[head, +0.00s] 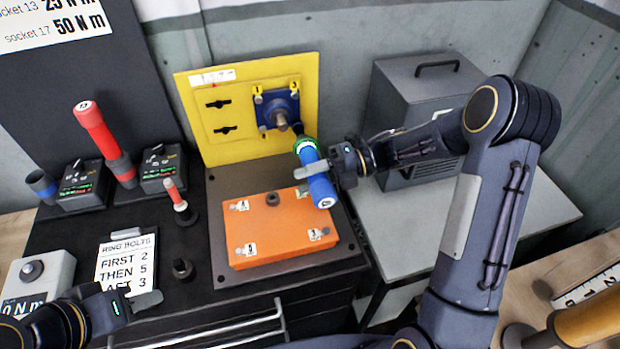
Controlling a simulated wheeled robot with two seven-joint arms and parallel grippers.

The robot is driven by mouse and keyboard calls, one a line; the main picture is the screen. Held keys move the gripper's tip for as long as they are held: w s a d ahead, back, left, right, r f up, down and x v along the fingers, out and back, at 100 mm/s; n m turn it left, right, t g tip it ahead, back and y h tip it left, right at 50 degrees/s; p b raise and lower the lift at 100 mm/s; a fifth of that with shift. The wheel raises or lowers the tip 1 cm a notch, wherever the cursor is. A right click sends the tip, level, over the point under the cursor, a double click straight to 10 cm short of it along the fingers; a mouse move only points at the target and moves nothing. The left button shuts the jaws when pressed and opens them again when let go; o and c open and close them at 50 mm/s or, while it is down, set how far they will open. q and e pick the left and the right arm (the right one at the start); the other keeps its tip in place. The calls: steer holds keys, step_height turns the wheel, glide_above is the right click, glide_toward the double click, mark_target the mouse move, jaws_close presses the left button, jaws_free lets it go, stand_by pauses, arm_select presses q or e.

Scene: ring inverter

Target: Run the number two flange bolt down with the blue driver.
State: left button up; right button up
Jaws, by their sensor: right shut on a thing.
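Small yellow number tags and bolts sit at the flange's corners. The driver's tip and the lower right corner are partly hidden. My left gripper (140,300) is low at the left, away from the driver; its jaw opening is unclear.
An orange block (275,222) with numbered tags lies below the panel. A card (127,265) reads ring bolts, first 2, then 5, last 3. A red driver (100,135) stands at the left. A grey box (415,90) stands close behind my right arm.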

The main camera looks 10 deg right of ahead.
steer(key=shift+w+r, duration=0.15)
steer(key=shift+w, duration=0.55)
stand_by(0.7)
steer(key=shift+w+b, duration=0.15)
steer(key=shift+b, duration=0.25)
stand_by(1.0)
